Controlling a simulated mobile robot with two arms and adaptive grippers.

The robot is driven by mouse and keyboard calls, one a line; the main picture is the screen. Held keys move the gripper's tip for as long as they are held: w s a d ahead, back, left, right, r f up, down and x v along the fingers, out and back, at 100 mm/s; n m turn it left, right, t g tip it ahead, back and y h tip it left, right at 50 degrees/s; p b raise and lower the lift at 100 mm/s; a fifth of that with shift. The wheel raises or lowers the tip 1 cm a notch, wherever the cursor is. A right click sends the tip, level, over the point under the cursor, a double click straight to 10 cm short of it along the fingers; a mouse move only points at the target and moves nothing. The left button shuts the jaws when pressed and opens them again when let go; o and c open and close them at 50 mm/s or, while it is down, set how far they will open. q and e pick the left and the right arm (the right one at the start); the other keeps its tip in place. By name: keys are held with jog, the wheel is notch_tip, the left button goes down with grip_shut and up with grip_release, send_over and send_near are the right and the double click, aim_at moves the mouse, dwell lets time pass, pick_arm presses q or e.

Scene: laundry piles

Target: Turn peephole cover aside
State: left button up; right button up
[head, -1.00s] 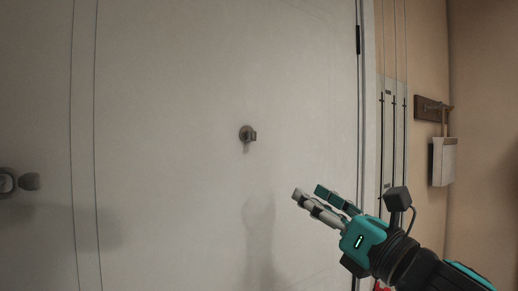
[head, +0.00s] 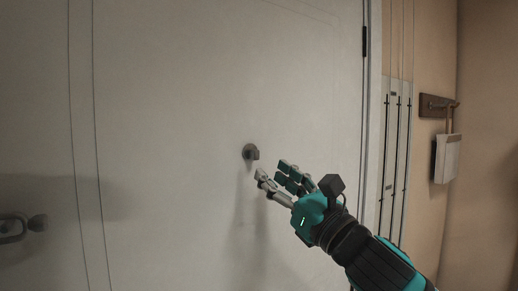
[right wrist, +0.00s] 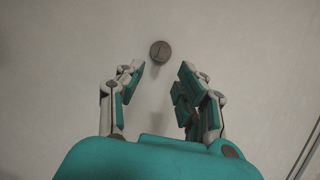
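The peephole cover (head: 250,152) is a small dark metal disc with a knob on the white door (head: 180,120). In the right wrist view the cover (right wrist: 160,51) is just beyond my fingertips, between their lines. My right gripper (head: 272,171) is below and right of the cover in the head view, with its fingers spread and nothing between them. In the right wrist view the gripper (right wrist: 158,75) is also open, and the fingers appear apart from the cover. My left gripper is out of view.
A door handle (head: 22,226) is at the lower left. Right of the door frame are upright rods on a pale panel (head: 393,150) and a wall hook (head: 437,105) with a white item (head: 447,158) hanging below it. The door around the cover is bare.

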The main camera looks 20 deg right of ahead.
aim_at(257, 159)
jog(key=p+x, duration=0.1)
jog(key=x, duration=0.3)
jog(key=shift+r, duration=0.3)
jog(key=shift+w+a+p, duration=0.25)
jog(key=shift+w+p, duration=0.05)
jog(key=shift+w, duration=0.3)
grip_shut()
